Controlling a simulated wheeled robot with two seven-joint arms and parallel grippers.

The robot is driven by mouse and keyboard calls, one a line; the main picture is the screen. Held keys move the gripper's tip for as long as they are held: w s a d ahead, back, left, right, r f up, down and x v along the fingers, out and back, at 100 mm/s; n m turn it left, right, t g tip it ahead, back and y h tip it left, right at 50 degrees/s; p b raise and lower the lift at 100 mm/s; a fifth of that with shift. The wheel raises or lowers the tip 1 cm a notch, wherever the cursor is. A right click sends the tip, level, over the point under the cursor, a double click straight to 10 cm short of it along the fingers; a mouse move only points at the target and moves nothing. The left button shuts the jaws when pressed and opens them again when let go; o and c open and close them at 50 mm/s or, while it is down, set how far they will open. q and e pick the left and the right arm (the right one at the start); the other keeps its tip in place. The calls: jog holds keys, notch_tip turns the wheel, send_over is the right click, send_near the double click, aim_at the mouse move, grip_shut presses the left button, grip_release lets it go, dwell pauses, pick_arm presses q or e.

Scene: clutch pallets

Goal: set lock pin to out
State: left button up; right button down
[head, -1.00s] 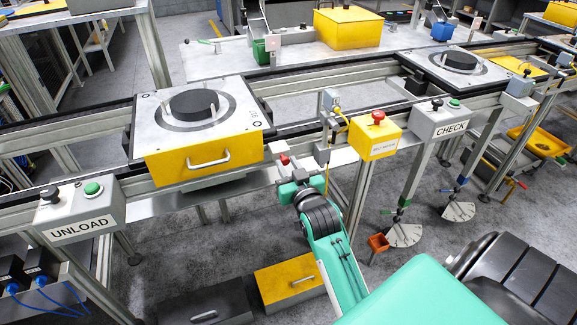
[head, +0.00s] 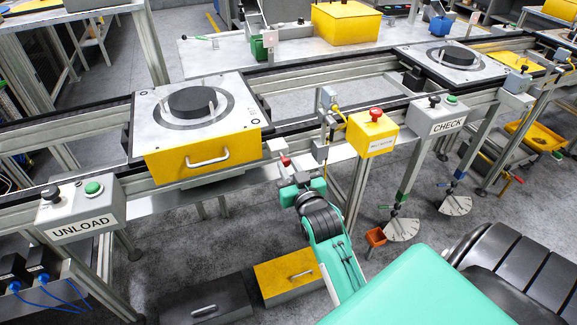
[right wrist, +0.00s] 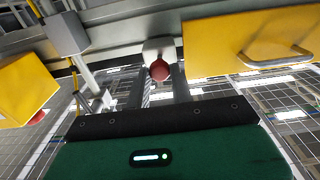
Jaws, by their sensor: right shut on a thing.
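The lock pin's red knob (head: 285,161) shows at the rail's front edge, just right of the yellow-fronted pallet (head: 165,163). It sticks out from a small pale block (head: 277,146). In the right wrist view the knob (right wrist: 160,70) is seen straight ahead below its block (right wrist: 158,47). My left gripper is not in view.
A yellow button box (head: 371,137) with a red button stands close to the right of my right gripper. The UNLOAD box (head: 80,208) is at left, the CHECK box (head: 440,115) at right. A yellow-topped block (head: 287,276) and a dark one (head: 205,302) lie below.

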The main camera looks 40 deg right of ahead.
jog(key=shift+f, duration=0.15)
jog(key=c, duration=1.4)
grip_release()
jog(key=shift+s, duration=0.1)
jog(key=shift+o, duration=0.8)
jog(key=shift+s, duration=0.1)
jog(key=shift+s+a, duration=0.15)
jog(key=shift+s, duration=0.35)
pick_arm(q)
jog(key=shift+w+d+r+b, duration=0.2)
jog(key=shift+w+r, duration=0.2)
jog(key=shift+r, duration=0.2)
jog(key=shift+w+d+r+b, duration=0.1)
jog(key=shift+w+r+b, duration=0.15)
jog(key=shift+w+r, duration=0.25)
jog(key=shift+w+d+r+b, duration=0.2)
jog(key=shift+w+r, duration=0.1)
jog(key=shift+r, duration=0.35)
pick_arm(e)
jog(key=v, duration=1.2)
jog(key=shift+s, duration=0.4)
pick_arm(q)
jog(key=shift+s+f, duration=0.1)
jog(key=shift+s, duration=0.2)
